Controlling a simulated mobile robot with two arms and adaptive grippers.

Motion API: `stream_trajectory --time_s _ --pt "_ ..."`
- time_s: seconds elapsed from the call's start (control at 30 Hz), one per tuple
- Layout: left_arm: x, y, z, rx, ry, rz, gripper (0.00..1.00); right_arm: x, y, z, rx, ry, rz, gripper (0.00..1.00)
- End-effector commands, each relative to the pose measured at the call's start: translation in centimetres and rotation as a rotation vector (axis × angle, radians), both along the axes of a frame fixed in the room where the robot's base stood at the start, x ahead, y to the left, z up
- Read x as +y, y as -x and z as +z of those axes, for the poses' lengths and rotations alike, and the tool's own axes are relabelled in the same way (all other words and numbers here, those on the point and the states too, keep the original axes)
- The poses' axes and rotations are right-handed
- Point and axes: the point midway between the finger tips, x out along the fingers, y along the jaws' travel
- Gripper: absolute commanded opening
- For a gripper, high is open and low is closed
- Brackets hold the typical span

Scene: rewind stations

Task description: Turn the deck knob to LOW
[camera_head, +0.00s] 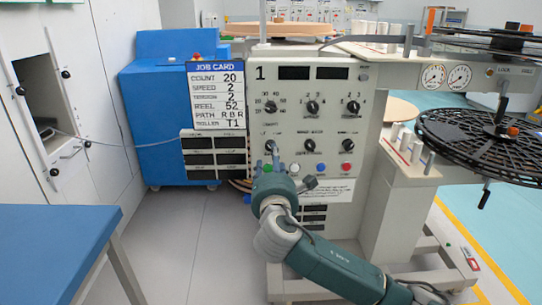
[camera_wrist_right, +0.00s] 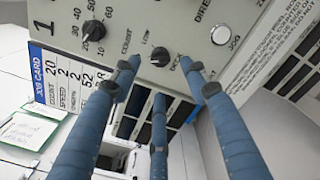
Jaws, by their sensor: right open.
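The deck knob (camera_wrist_right: 160,57) is a small black knob on the grey panel in the right wrist view, with the word LOW beside it. Its pointer is too small to read surely. My right gripper (camera_wrist_right: 160,78) is open, its blue fingers around the knob's area and apart from each other. I cannot tell whether they touch the knob. In the head view my right gripper (camera_head: 272,155) reaches up to the panel's (camera_head: 330,125) lower left and hides most of that knob. My left gripper is not in view.
Dial knobs (camera_head: 311,107) sit above and to the right on the panel, with green (camera_head: 294,168) and red (camera_head: 347,168) buttons below. A job card (camera_head: 216,95) hangs at left. A blue table (camera_head: 45,245) stands front left. A black reel (camera_head: 480,140) is at right.

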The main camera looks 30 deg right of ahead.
Motion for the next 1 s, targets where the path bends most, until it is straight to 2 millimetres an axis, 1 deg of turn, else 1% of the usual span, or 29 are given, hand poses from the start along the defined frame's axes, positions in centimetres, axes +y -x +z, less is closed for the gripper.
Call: stream_trajectory --time_s 0.03,0.23,0.33,0.4,0.53,0.83,0.9,0.97,1.0 --pt "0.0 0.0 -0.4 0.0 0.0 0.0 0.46 -0.7 -1.0 -0.1 -0.001 0.001 -0.003 0.45" --pt "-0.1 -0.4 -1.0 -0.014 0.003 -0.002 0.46 -2.7 -4.3 -0.2 -0.001 -0.002 -0.001 0.45" --pt "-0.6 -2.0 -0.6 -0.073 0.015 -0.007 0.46 -3.2 -5.2 -0.2 0.0 -0.002 0.0 0.45" --pt "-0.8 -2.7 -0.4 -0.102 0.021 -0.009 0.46 -3.5 -5.7 -0.1 0.0 -0.002 0.001 0.45" --pt "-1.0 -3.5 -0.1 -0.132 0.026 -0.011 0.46 -3.8 -6.2 -0.1 0.0 -0.003 0.001 0.45" --pt "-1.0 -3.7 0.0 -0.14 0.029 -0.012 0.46 -3.9 -6.4 -0.1 0.0 -0.003 0.003 0.45" --pt "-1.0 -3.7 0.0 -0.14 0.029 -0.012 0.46 -3.9 -6.4 -0.1 0.001 -0.003 0.002 0.31" --pt "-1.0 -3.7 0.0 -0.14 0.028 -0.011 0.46 -3.8 -6.4 -0.1 0.001 -0.003 0.002 0.19" --pt "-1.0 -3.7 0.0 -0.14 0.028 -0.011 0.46 -3.8 -6.4 -0.1 0.0 -0.003 0.003 0.11"
